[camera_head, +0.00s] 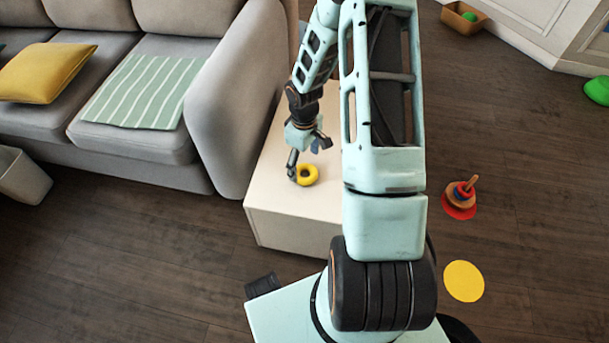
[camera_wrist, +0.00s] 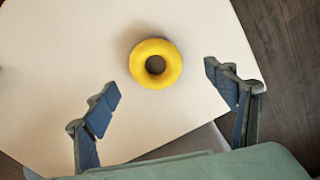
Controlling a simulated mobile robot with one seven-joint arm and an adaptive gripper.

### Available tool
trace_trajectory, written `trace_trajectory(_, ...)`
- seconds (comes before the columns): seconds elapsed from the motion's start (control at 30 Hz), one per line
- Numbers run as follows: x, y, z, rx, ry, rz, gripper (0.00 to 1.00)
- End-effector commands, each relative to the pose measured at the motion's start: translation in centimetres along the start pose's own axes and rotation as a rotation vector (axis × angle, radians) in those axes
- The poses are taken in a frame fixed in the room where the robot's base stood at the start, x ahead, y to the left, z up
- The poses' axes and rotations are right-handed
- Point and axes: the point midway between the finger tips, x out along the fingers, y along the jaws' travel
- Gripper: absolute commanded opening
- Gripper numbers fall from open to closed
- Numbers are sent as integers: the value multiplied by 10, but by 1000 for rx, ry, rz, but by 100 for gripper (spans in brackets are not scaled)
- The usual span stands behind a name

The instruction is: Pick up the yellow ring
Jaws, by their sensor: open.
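The yellow ring (camera_head: 308,175) lies flat on the pale top of a low side table (camera_head: 290,220) beside the sofa. In the wrist view the yellow ring (camera_wrist: 155,63) sits beyond the fingertips, a little above the gap between them. My gripper (camera_head: 307,158) is above the table, close to the ring, with its fingers spread. In the wrist view my gripper (camera_wrist: 160,88) is open and empty, one finger on each side. I cannot tell the exact height of the fingertips above the table.
A grey sofa (camera_head: 228,100) with a yellow pillow (camera_head: 45,72) and striped cloth stands left of the table. On the floor at right are a stacking toy (camera_head: 462,192) on a red disc and a yellow disc (camera_head: 464,281). The table top around the ring is clear.

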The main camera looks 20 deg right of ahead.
Motion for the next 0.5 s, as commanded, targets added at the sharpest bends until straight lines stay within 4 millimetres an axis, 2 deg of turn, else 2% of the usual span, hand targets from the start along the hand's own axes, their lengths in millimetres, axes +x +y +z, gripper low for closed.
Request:
trace_trajectory(0.17, 15, 2, 0, 0, 0, 1, 78)
trace_trajectory(0.4, 51, 7, 0, -1, 0, 0, 78)
trace_trajectory(0.5, 56, 7, 0, -1, 0, 2, 78)
